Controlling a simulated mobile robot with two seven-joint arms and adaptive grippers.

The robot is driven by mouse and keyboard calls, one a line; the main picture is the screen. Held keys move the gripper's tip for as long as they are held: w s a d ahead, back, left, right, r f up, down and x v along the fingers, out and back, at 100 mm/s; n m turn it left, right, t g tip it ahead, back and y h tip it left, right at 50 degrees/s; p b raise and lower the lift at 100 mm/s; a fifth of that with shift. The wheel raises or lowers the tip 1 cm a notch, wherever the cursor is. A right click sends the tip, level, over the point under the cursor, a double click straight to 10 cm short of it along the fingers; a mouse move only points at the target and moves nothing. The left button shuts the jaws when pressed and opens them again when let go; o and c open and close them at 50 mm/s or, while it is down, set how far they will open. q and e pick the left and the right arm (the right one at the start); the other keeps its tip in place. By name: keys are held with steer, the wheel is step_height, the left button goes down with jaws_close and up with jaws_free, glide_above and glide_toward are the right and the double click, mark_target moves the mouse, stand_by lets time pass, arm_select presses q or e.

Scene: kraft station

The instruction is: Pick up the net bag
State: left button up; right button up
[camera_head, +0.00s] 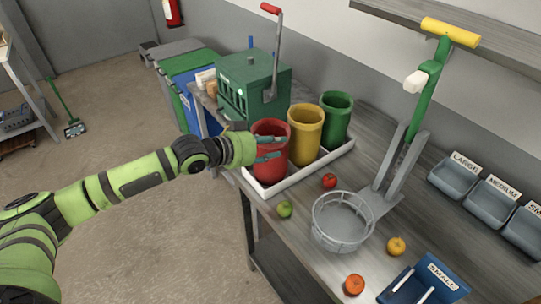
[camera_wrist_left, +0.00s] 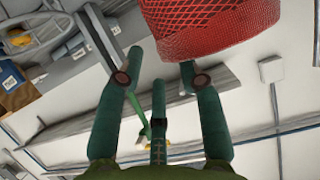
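Red, yellow and green round containers stand in a row in the head view. The red one (camera_head: 270,128) is nearest my left gripper (camera_head: 276,148), whose fingers are spread at its front side. In the left wrist view a red mesh-walled piece (camera_wrist_left: 210,30), which looks like the net bag, hangs over the top edge, just beyond the fingertips. My left gripper (camera_wrist_left: 160,62) is open with nothing between its fingers. I cannot tell whether a finger touches the red mesh. My right gripper is not in view.
The containers, yellow (camera_head: 306,130) and green (camera_head: 336,118), sit in a white tray (camera_head: 290,178). A wire basket (camera_head: 342,240), a green-handled press (camera_head: 425,85) and several fruits stand on the metal table. A green box with a crank (camera_head: 253,85) is behind. Grey labelled bins (camera_head: 455,178) line the right.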

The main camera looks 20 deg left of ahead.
mark_target(281, 144)
arm_select(q)
steer(key=x, duration=0.3)
steer(key=shift+w+d+p, duration=0.15)
steer(key=shift+p, duration=0.15)
steer(key=c, duration=0.7)
jaws_close()
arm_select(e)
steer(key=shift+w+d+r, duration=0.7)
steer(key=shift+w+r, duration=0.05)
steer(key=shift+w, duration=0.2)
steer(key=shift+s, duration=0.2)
arm_select(q)
steer(key=shift+r, duration=0.15)
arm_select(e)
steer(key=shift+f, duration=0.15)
